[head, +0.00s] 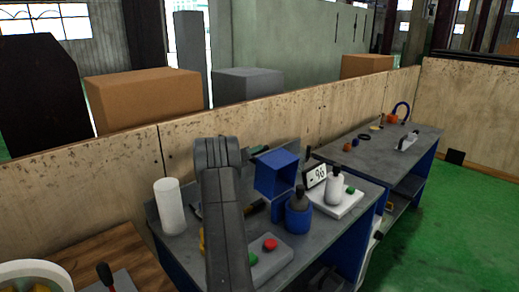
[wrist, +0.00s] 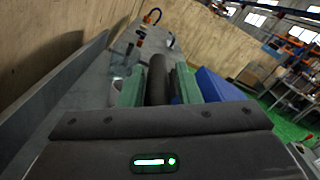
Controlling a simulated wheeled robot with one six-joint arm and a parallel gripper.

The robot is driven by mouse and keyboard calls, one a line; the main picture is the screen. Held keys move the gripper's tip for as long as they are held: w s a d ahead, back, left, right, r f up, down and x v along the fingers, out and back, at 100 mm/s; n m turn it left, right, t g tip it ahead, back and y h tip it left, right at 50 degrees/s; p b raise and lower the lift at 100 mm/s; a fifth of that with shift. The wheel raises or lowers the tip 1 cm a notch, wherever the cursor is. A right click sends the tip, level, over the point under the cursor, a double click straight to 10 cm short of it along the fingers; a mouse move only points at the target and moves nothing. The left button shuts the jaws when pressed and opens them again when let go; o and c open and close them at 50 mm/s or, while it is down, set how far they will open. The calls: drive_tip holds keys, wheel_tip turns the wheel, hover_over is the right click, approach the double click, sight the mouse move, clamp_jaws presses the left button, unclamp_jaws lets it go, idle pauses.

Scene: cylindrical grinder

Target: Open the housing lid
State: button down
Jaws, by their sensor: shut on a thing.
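A blue box-shaped housing (head: 277,174) stands on the grey workbench, just right of my arm in the head view. A blue surface, seemingly the same housing, shows right of my fingers in the wrist view (wrist: 215,86). My gripper (wrist: 158,84) has its green fingers on either side of a dark rounded bar (wrist: 157,75) and is shut on it. I cannot tell how the bar joins the housing or lid. The lid's edge and hinge cannot be made out. My arm hides part of the bench in the head view.
A white cylinder (head: 169,206) stands left of my arm. A dark-topped blue bottle (head: 298,218), a panel with red and green buttons (head: 268,262), and a white scale (head: 345,202) are close by. A wooden wall (head: 250,125) runs behind the bench.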

drive_tip(key=shift+w+a+f+n, duration=0.15)
drive_tip(key=shift+f+n, duration=0.1)
drive_tip(key=shift+f, duration=0.35)
drive_tip(key=shift+w+f+n, duration=0.15)
drive_tip(key=shift+f+n, duration=0.05)
drive_tip(key=shift+f, duration=0.4)
drive_tip(key=shift+w+a+f+n, duration=0.15)
drive_tip(key=shift+f+n, duration=0.1)
drive_tip(key=shift+f, duration=0.35)
drive_tip(key=shift+d, duration=0.1)
drive_tip(key=c, duration=1.4)
unclamp_jaws()
drive_tip(key=shift+o, duration=1)
drive_tip(key=shift+s+d, duration=0.1)
drive_tip(key=shift+s, duration=0.1)
drive_tip(key=shift+r, duration=0.3)
drive_tip(key=b+v, duration=0.3)
drive_tip(key=v, duration=1.1)
